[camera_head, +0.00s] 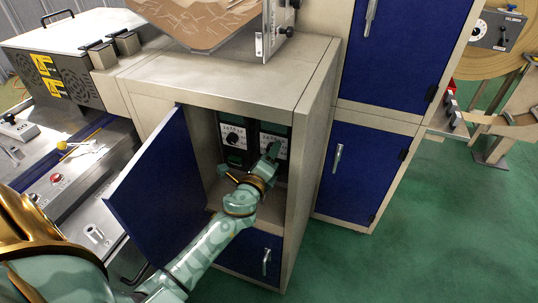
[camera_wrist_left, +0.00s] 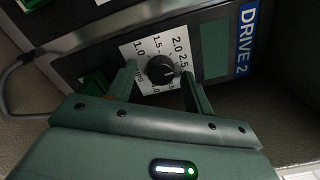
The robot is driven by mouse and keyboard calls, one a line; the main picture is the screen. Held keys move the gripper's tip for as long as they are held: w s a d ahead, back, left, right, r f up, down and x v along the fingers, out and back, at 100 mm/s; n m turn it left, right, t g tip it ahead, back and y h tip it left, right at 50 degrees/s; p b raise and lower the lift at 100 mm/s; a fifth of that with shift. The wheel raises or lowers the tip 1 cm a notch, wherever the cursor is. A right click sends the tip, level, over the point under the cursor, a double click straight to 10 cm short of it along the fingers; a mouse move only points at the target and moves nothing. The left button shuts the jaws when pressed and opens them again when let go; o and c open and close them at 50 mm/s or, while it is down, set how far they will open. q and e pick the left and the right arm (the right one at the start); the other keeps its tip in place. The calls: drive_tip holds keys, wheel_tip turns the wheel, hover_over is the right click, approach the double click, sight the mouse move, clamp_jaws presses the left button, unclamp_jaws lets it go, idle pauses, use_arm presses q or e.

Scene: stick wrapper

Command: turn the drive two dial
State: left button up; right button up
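The drive two unit (camera_wrist_left: 213,50) fills much of the left wrist view, with a blue "DRIVE 2" label and a black dial (camera_wrist_left: 161,69) on a white numbered scale. My left gripper (camera_wrist_left: 160,82) is open, with one finger on each side of the dial. The dial lies between the fingertips and I cannot tell if they touch it. In the head view my left gripper (camera_head: 270,160) reaches into the cabinet. My right gripper is not in view.
A second drive unit with a black dial (camera_head: 231,137) stands to the left in the same cabinet (camera_head: 222,86). The blue door (camera_head: 160,190) hangs open at the left of my arm. The cabinet's right wall (camera_head: 308,150) is close to my gripper.

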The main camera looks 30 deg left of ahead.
use_arm(q)
drive_tip(key=b+v, duration=0.2)
drive_tip(key=v, duration=1.4)
drive_tip(key=shift+s+d, duration=0.15)
drive_tip(key=shift+d, duration=0.05)
